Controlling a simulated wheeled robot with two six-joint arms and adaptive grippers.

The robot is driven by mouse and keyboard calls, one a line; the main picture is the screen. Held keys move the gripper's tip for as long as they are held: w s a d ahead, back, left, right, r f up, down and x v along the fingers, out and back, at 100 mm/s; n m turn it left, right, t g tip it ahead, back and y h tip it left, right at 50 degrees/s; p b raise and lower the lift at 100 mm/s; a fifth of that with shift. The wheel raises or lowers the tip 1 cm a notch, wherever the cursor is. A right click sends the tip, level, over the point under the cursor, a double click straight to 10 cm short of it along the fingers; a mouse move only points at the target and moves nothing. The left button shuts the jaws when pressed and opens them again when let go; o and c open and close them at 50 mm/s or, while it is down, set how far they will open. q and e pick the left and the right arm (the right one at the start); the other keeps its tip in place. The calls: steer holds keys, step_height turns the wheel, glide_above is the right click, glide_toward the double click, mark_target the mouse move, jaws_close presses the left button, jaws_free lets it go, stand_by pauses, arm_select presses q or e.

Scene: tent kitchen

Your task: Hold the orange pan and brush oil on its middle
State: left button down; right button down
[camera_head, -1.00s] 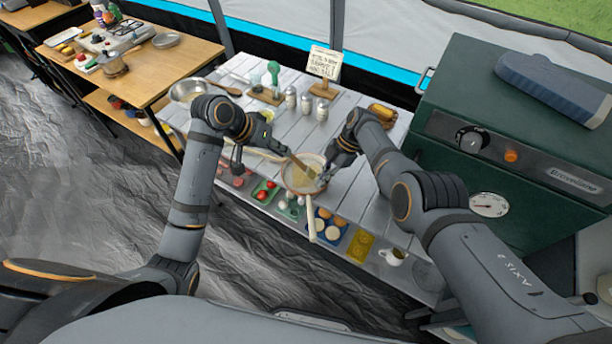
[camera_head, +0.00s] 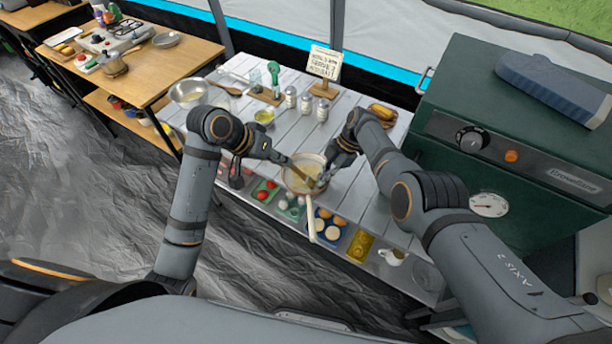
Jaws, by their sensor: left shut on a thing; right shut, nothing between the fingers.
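The orange pan (camera_head: 291,186) sits at the front edge of the white plank table, its pale inside facing up and its cream handle (camera_head: 312,224) pointing toward me over the edge. My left gripper (camera_head: 284,160) is shut on the brush (camera_head: 302,168), whose end reaches over the pan's inside. I cannot tell whether the bristles touch the pan. My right gripper (camera_head: 323,180) is shut with nothing between its fingers, at the pan's right rim; whether it touches the rim is unclear. A small bowl of yellow oil (camera_head: 264,117) stands behind my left gripper.
Shakers (camera_head: 306,103), a sign (camera_head: 325,64) and a metal bowl (camera_head: 188,91) stand at the table's back and left. Trays of food (camera_head: 330,227) lie on the shelf below. A green oven (camera_head: 520,140) bounds the right side.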

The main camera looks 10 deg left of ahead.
arm_select(q)
steer(key=shift+w, duration=0.1)
steer(key=w+a, duration=0.2)
steer(key=w, duration=0.6)
steer(key=shift+a+f, duration=0.2)
steer(key=shift+f, duration=0.05)
stand_by(1.0)
step_height(320, 180, up, 6)
stand_by(0.6)
stand_by(0.4)
steer(key=s+d, duration=0.2)
steer(key=s, duration=0.4)
steer(key=shift+s, duration=0.2)
steer(key=shift+f, duration=0.1)
